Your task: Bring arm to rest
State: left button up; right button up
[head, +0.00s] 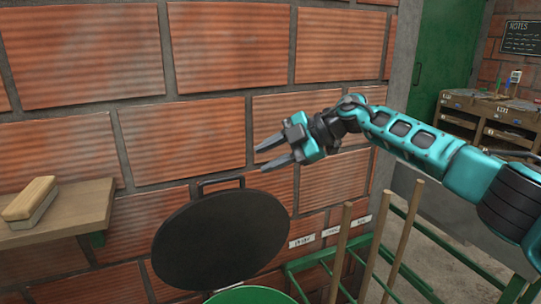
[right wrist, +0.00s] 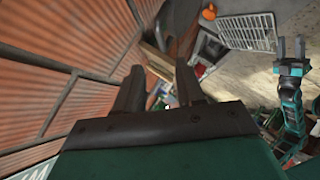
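My right arm comes in from the right in the head view. Its teal and dark right gripper (head: 261,159) points left, with its fingers apart and nothing between them. It is in the air in front of the brick wall, above a black round lid (head: 220,240). In the right wrist view the two dark fingers of the right gripper (right wrist: 160,85) stand apart with a clear gap. My left gripper (right wrist: 291,46) shows at the right of that view, with two dark fingers apart and no object visible between them. It is not in the head view.
The lid stands tilted up behind a green bin (head: 250,295). A wooden shelf (head: 60,222) with a brush (head: 29,203) juts from the wall at left. Upright wooden handles (head: 402,240) stand in a green rack (head: 310,262) below the right arm. A wooden cabinet (head: 480,120) is at far right.

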jog(key=shift+a, duration=0.1)
jog(key=s+a+f+m+t+y, duration=0.6)
jog(key=s+a+f, duration=0.3)
jog(key=f, duration=0.3)
jog(key=s+d+f+m+t+h, duration=0.2)
jog(key=s+d+f+m+h, duration=1.3)
jog(key=s+d+f, duration=0.8)
jog(key=shift+s+f+m, duration=0.5)
jog(key=shift+f+m, duration=0.4)
jog(key=shift+m, duration=0.1)
